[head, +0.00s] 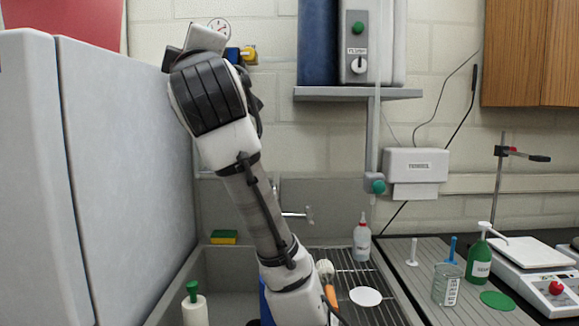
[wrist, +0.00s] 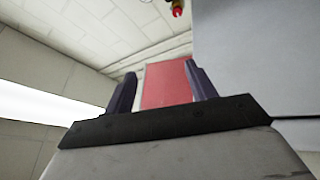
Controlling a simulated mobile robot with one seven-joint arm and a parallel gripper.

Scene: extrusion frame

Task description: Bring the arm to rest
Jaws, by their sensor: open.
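My gripper (wrist: 160,70) shows in the wrist view with its two dark fingers spread apart and nothing between them. Beyond the fingers, apart from them, is a red panel (wrist: 167,84). In the head view my white and grey arm (head: 258,205) rises from the bottom middle and leans to the upper left. It bends at a dark-ribbed joint in front of the wall. The fingers cannot be made out in the head view.
A tall grey cabinet (head: 130,170) stands close on the left. A shelf (head: 358,94) carries a blue cylinder right of the arm. Below are a sink with a rack, a white bottle (head: 362,240), a green bottle (head: 479,262) and a scale (head: 530,280). The air right of the arm is clear.

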